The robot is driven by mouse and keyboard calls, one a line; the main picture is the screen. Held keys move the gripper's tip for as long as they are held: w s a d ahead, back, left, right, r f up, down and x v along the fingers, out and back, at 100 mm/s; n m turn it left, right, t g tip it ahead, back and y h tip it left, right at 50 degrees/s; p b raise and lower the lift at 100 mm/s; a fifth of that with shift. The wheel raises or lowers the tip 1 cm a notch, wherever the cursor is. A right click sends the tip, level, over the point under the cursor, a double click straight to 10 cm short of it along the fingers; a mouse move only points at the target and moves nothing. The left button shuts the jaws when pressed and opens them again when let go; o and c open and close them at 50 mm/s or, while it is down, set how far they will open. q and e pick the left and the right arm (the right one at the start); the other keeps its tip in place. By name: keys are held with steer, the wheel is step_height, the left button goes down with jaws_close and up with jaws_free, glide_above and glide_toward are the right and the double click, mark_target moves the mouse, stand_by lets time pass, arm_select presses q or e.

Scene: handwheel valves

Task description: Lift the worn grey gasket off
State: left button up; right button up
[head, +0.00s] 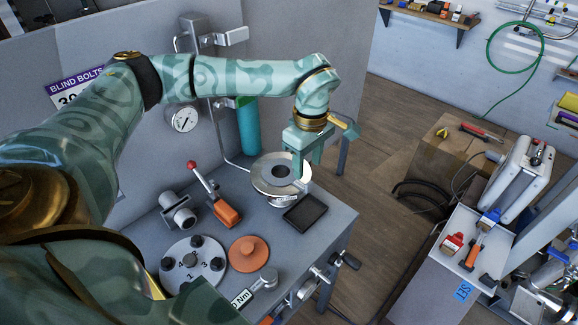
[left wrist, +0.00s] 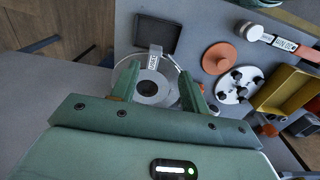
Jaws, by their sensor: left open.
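A round grey ring (head: 268,182), which looks like the worn gasket, lies on a metal flange at the right of the grey bench. In the left wrist view the grey ring (left wrist: 148,88) shows with a dark centre and a small white tag at its edge. My left gripper (head: 303,172) points down over the right side of the flange. In the left wrist view its open fingers (left wrist: 160,76) stand on either side of the ring, with nothing held. I cannot tell how far above the ring the fingertips are. My right gripper is not in view.
A dark square tray (head: 305,212) lies close in front of the flange. An orange disc (head: 248,253) and a numbered plate with bolts (head: 193,268) lie further left. A red-knobbed lever (head: 205,180) with an orange block stands behind them. The bench's right edge is near.

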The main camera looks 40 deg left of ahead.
mark_target(288, 173)
arm_select(q)
steer(key=f, duration=0.2)
steer(key=f+b, duration=0.1)
steer(key=f, duration=0.2)
steer(key=w+f, duration=0.1)
steer(key=f, duration=0.2)
steer(key=shift+a, duration=0.15)
steer(key=shift+s+r, duration=0.1)
steer(key=shift+r, duration=0.05)
jaws_close()
